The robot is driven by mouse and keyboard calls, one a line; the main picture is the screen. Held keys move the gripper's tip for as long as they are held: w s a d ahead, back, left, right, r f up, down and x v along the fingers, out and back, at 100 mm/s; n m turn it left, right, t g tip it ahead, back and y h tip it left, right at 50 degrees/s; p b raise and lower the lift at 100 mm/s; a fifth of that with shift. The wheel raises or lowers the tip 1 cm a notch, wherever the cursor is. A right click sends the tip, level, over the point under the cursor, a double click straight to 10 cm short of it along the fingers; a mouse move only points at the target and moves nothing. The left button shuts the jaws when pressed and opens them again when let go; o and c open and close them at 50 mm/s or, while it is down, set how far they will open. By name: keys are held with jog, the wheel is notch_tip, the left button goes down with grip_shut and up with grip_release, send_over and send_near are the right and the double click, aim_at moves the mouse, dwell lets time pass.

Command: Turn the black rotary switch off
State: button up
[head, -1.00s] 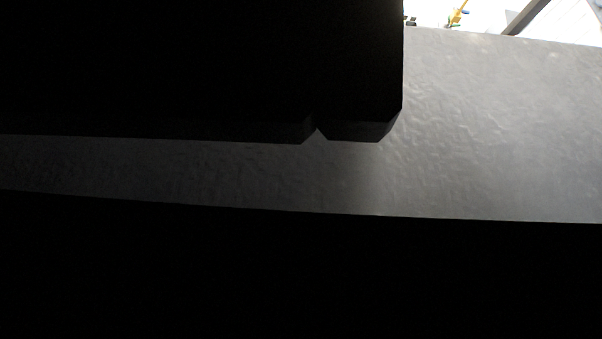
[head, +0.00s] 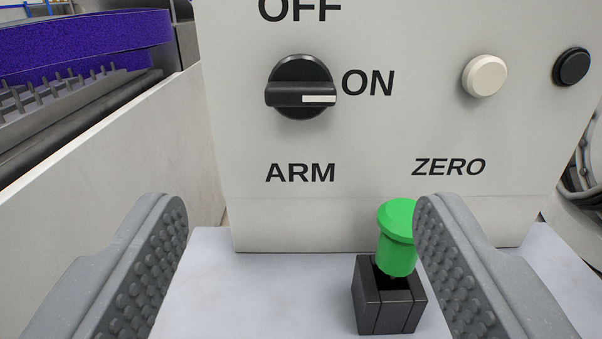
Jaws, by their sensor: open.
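The black rotary switch (head: 301,72) is on the upright pale panel (head: 380,130), left of its middle. Its handle lies level, with the white mark pointing right at the word ON. The word OFF is above the switch and ARM is below it. My gripper (head: 297,215) is open, its two grey padded fingers wide apart at the lower left and lower right. Nothing is between the pads in contact with them. The switch appears above and beyond the fingertips, not touched.
A green knob-like piece (head: 396,240) stands tilted in a dark block (head: 390,310), partly behind my right finger. A white button (head: 484,76) and a black button (head: 572,67) are on the panel's right. A pale wall (head: 100,160) with purple tracked parts stands at left.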

aim_at(300, 98)
jog(key=shift+w, duration=6.8)
jog(key=c, duration=1)
